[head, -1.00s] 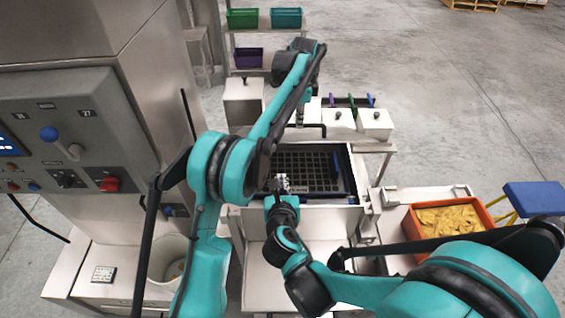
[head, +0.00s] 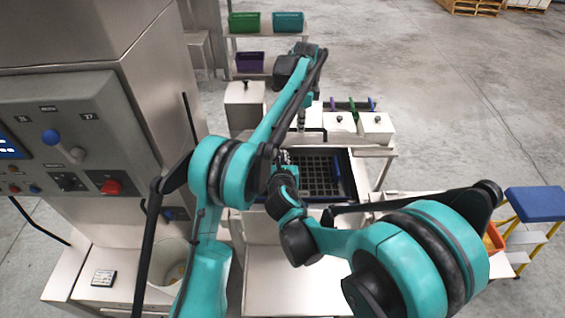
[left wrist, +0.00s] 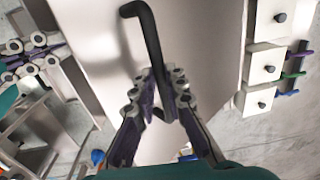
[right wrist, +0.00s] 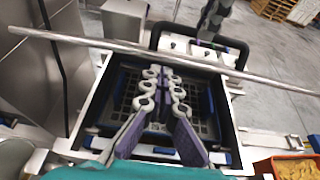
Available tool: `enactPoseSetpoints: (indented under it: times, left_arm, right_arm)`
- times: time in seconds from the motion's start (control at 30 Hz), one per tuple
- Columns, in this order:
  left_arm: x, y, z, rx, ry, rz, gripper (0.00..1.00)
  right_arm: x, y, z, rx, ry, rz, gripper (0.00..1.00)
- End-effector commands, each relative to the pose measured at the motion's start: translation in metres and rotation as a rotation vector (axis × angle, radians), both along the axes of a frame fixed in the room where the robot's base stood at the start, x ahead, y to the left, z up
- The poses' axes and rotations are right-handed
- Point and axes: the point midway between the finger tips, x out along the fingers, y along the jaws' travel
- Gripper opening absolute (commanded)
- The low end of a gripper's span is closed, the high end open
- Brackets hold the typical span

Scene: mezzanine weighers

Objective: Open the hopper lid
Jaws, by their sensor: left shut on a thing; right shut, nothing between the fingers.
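The hopper (head: 352,190) has its dark grid showing in the head view, and the grid (right wrist: 200,110) fills the middle of the right wrist view. The lid (left wrist: 205,50) is a pale metal panel in the left wrist view; in the right wrist view it seems to be the thin edge-on strip (right wrist: 275,79), raised off the opening. My left gripper (left wrist: 160,78) is shut on the lid's black bent handle (left wrist: 148,25); it shows at the hopper's far side in the head view (head: 302,124). My right gripper (right wrist: 163,76) is shut and empty above the grid.
White lidded bins (head: 376,124) stand behind the hopper. The control cabinet (head: 75,140) is close on the left. An orange crate of yellow pieces (right wrist: 290,168) and a blue-topped stool (head: 536,200) are on the right.

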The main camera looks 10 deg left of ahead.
Motion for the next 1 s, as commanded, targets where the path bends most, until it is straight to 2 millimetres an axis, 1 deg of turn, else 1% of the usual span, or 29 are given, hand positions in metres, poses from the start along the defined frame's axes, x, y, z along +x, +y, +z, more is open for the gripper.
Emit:
enactPoseSetpoints:
  times: [0.03,0.23,0.5,0.73,0.77,0.8,0.83,1.0]
  left_arm:
    - [0.005,0.004,-0.004,0.004,-0.013,0.004,0.00]
    - [0.005,0.004,-0.004,0.004,-0.013,0.004,0.00]
    - [0.004,0.003,-0.004,0.004,-0.009,0.004,0.00]
    - [0.001,0.001,-0.004,0.000,-0.001,0.002,0.00]
    - [0.001,0.000,-0.003,0.000,-0.001,0.001,0.21]
    - [0.001,0.000,-0.003,-0.001,-0.001,0.001,0.31]
    - [0.001,0.000,-0.003,-0.001,-0.001,0.001,0.34]
    - [0.001,0.000,-0.002,0.000,-0.004,0.001,0.34]
  right_arm:
    - [0.000,0.000,-0.001,0.000,0.000,0.000,0.00]
    - [0.001,0.000,0.000,0.000,0.000,0.000,0.00]
    - [0.016,0.003,0.023,0.000,-0.003,0.000,0.00]
    - [0.017,0.003,0.023,0.000,-0.005,0.002,0.00]
    - [0.017,0.003,0.023,0.000,-0.006,0.002,0.00]
    - [0.017,0.003,0.024,0.000,-0.006,0.002,0.00]
    - [0.017,0.003,0.023,0.000,-0.005,0.002,0.00]
    - [0.016,0.003,0.023,0.000,-0.003,0.000,0.00]
